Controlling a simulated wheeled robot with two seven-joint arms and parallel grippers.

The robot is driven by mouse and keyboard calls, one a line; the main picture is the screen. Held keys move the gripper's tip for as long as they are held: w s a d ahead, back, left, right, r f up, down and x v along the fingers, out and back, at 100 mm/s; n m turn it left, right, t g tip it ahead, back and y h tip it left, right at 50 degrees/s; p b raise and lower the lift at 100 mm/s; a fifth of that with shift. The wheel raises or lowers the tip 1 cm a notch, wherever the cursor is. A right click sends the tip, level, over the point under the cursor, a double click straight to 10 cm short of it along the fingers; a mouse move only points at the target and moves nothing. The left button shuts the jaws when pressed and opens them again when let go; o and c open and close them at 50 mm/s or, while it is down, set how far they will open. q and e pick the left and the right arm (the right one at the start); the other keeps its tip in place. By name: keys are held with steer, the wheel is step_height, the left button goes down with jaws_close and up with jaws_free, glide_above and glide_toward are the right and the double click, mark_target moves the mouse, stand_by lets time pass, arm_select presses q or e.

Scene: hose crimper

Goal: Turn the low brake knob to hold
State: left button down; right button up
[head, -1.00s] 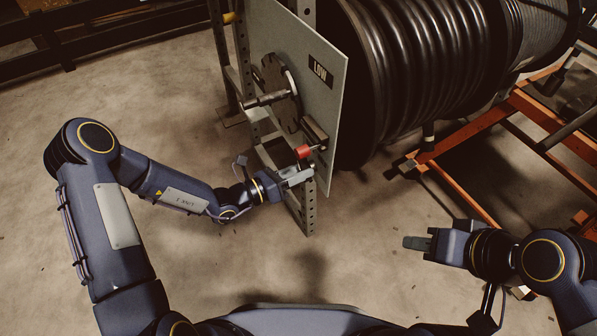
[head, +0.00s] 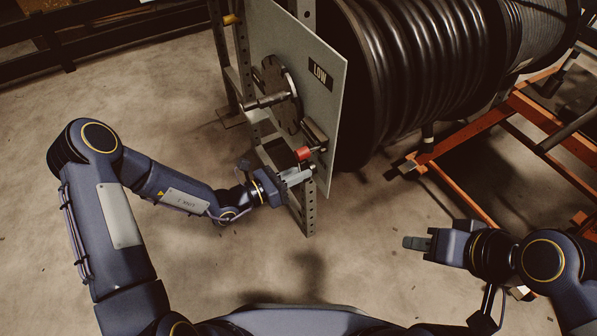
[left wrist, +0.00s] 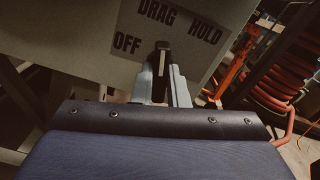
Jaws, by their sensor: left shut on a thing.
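My right gripper (head: 412,243) is empty, away from the panel.
A red-ended handle (head: 303,153) sits just above my left gripper. A dark disc with a metal bar (head: 280,97) is on the panel higher up. A large black hose reel (head: 415,75) stands behind, with an orange frame (head: 480,120) at right. The front floor is clear.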

arm_select(q)
steer(key=shift+m, duration=4.6)
steer(key=c, duration=1.4)
jaws_free()
steer(key=shift+c, duration=0.2)
